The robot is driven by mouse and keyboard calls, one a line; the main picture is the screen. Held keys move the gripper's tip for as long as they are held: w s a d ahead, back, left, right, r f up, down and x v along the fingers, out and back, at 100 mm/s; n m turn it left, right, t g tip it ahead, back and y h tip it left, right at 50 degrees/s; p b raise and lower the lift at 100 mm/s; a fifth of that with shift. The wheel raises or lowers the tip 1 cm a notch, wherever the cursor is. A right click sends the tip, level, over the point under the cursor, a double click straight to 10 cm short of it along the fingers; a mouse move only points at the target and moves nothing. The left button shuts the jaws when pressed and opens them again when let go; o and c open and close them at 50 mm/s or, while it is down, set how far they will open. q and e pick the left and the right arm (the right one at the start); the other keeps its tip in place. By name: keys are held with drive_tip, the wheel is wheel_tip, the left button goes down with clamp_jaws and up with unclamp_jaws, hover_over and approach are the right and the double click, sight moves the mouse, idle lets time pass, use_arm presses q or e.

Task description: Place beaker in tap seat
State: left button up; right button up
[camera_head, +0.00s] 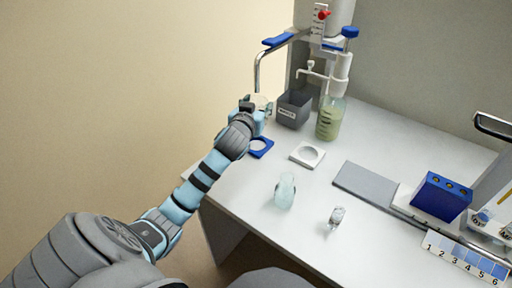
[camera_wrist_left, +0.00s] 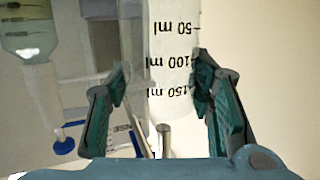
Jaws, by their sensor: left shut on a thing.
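My left gripper (camera_head: 256,106) is shut on a clear beaker (camera_head: 263,101), near the lower end of a curved metal tap (camera_head: 257,73). In the left wrist view the beaker (camera_wrist_left: 172,50) stands between the two fingers (camera_wrist_left: 160,105), its 50, 100 and 150 ml marks upside down in the picture. A blue ring seat (camera_head: 262,154) lies on the bench below the gripper, partly hidden by my arm. A white square seat (camera_head: 318,160) with a round recess lies to its right. I cannot tell which seat is the tap's. My right gripper is not in view.
A grey bin (camera_head: 293,110) and a greenish filled container (camera_head: 330,119) stand behind the seats. A pale glass vessel (camera_head: 285,191) and a small clear item (camera_head: 336,217) are in front. A grey mat (camera_head: 367,184) and blue block (camera_head: 441,196) lie right.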

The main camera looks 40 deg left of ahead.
use_arm(q)
wheel_tip(320, 180, down, 10)
drive_tip(key=b, duration=0.4)
drive_tip(key=shift+a, duration=0.15)
drive_tip(key=shift+r, duration=0.1)
drive_tip(key=o, duration=0.9)
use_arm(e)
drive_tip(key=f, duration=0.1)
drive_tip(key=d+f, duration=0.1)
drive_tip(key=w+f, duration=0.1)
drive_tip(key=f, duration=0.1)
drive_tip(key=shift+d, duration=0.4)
use_arm(q)
drive_tip(key=shift+o, duration=0.2)
drive_tip(key=shift+s, duration=0.15)
drive_tip(key=p+v, duration=0.3)
drive_tip(key=v, duration=0.8)
drive_tip(key=shift+s+d+r, duration=0.15)
drive_tip(key=shift+d+r, duration=0.1)
drive_tip(key=shift+s, duration=0.2)
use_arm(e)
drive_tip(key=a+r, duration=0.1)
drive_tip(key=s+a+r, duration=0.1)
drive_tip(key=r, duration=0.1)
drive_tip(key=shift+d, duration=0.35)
